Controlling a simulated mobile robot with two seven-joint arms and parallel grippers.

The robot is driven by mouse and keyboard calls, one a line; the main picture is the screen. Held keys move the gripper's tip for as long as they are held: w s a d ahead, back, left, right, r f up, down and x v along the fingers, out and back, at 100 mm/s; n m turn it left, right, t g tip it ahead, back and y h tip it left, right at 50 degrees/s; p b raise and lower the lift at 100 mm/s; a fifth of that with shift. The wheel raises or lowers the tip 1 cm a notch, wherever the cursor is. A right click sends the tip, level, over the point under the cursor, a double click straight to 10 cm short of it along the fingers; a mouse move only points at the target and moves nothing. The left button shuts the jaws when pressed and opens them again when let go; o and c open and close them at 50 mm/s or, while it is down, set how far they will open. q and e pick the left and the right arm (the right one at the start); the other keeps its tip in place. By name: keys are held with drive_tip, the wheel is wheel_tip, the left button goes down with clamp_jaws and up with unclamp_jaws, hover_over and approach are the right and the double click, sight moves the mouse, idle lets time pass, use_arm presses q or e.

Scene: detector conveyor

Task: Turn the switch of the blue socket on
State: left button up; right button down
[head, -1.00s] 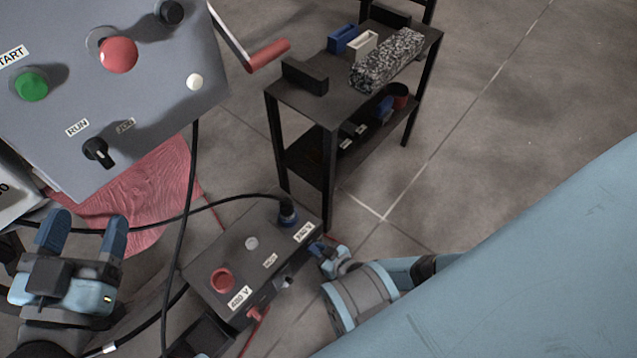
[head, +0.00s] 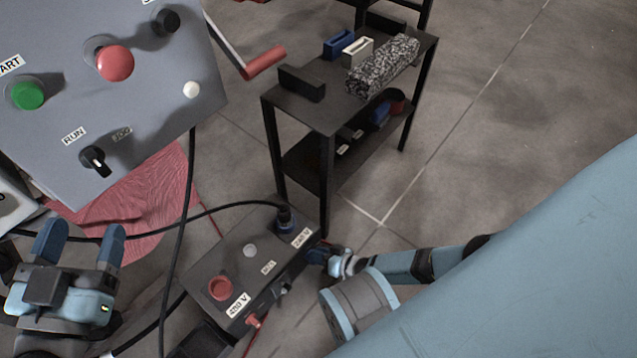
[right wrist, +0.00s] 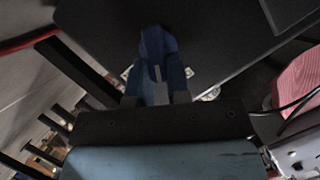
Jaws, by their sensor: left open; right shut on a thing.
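The dark power box (head: 205,266) stands at bottom centre in the head view. Its blue socket (head: 285,216) is at the far corner, beside the 230 V label, with a black cable plugged in. My right gripper (head: 318,252) is at the box's right side face below that label. Its blue fingers, also in the right wrist view (right wrist: 157,62), are shut against the box, around the blue socket's switch, which they hide. How the switch is turned cannot be seen. My left gripper (head: 80,245) is open and empty at the lower left.
A red socket (head: 220,288) and a red switch (head: 253,321) are on the near part of the box. A grey control panel (head: 130,110) hangs upper left. A black cable (head: 186,190) hangs left of the box. A dark shelf table (head: 325,112) stands behind.

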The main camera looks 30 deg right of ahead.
use_arm(q)
drive_tip(key=shift+r, duration=0.15)
use_arm(e)
drive_tip(key=shift+d+m, duration=0.1)
drive_tip(key=shift+m, duration=0.2)
drive_tip(key=c, duration=1.1)
unclamp_jaws()
use_arm(q)
drive_tip(key=shift+d, duration=0.1)
drive_tip(key=shift+s+d+f+n+g+y+p, duration=0.2)
drive_tip(key=shift+s+d+n+g+p, duration=0.15)
drive_tip(key=shift+n+p, duration=0.45)
drive_tip(key=shift+s+d+f+n+g+y+p, duration=0.2)
drive_tip(key=shift+s+n+p, duration=0.25)
drive_tip(key=shift+p, duration=0.5)
drive_tip(key=shift+s+d+f+n+g+y+p, duration=0.1)
drive_tip(key=shift+s+d+f+n+g+p, duration=0.25)
drive_tip(key=shift+n+p, duration=0.45)
use_arm(e)
drive_tip(key=shift+v, duration=6.9)
use_arm(q)
drive_tip(key=shift+a+r, duration=0.15)
use_arm(e)
drive_tip(key=shift+f, duration=0.15)
